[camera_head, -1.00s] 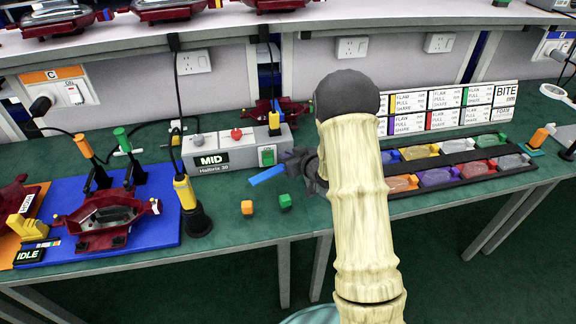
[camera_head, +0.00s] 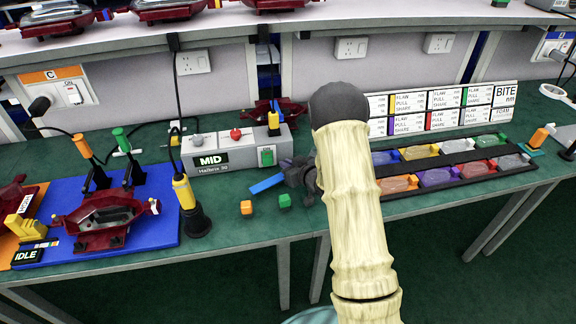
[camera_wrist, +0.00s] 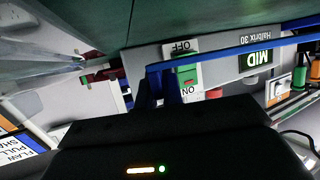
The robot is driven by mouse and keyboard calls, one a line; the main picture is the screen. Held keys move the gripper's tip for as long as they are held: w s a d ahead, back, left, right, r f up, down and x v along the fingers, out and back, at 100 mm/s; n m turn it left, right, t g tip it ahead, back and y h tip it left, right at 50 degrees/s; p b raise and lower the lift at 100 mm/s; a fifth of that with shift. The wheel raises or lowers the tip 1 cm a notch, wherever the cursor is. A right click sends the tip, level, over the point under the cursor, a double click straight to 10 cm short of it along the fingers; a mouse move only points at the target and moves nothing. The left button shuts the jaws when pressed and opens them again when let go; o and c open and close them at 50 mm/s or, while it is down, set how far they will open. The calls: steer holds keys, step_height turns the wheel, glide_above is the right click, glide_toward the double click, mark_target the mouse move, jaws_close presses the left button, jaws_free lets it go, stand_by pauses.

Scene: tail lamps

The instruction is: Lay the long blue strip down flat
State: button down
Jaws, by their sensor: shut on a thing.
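The long blue strip (camera_head: 266,183) shows in the head view left of my gripper (camera_head: 292,173), over the green tabletop in front of the grey MID box. My gripper is shut on its right end, and the strip sticks out to the left. In the wrist view the strip (camera_wrist: 235,50) runs from between my fingers (camera_wrist: 158,88) out to the right edge. I cannot tell whether it touches the tabletop. My arm hides part of the table right of the gripper.
The grey MID box (camera_head: 220,155) stands behind the strip. A black and yellow tool (camera_head: 190,205) stands to the left. A tray of coloured bins (camera_head: 455,158) is to the right.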

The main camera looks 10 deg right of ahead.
steer(key=shift+s+f, duration=0.15)
steer(key=shift+f, duration=0.2)
steer(key=shift+s+f, duration=0.15)
steer(key=shift+f, duration=0.1)
steer(key=c, duration=1.5)
jaws_free()
steer(key=shift+f, duration=0.1)
steer(key=shift+c, duration=0.2)
steer(key=shift+r, duration=0.45)
steer(key=shift+s+d+r, duration=0.1)
steer(key=shift+s+d, duration=0.05)
steer(key=v, duration=1.1)
steer(key=shift+d+r, duration=0.1)
steer(key=shift+r, duration=0.35)
